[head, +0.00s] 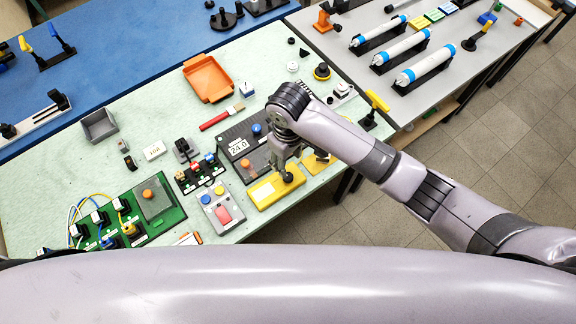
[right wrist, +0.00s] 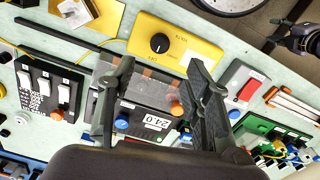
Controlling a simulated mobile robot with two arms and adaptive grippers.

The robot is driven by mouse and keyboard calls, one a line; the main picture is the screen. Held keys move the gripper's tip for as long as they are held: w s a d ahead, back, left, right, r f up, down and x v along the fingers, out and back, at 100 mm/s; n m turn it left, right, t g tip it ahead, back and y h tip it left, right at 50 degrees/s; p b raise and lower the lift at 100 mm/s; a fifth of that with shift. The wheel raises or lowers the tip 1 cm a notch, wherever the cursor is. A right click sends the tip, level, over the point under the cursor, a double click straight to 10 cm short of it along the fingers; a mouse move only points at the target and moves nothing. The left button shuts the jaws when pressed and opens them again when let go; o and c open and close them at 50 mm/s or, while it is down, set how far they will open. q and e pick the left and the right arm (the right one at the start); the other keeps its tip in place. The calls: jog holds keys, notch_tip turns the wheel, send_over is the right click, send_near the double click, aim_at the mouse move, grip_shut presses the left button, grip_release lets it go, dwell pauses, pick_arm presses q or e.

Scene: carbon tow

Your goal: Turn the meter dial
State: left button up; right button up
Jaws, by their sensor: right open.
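The meter is a yellow box (head: 262,194) at the front edge of the green bench; it also shows in the right wrist view (right wrist: 202,50). Its dial is a round black knob (right wrist: 160,43) with a light pointer mark, facing up. My right gripper (head: 286,166) is over the box, pointing down. In the right wrist view its two fingers (right wrist: 158,70) are spread wide with nothing between them. The knob appears just beyond the fingertips, roughly midway between them, and apart from them. In the head view the gripper partly covers the knob. My left gripper is not in view.
A dark power unit (head: 247,166) with a 24.0 display and knobs stands behind the meter. A grey box with a red rocker (head: 222,213) is at its left, and another yellow piece (head: 314,163) at its right. An orange tray (head: 207,78) lies further back.

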notch_tip(320, 180, up, 3)
jog(key=shift+f, duration=0.2)
dwell(0.5)
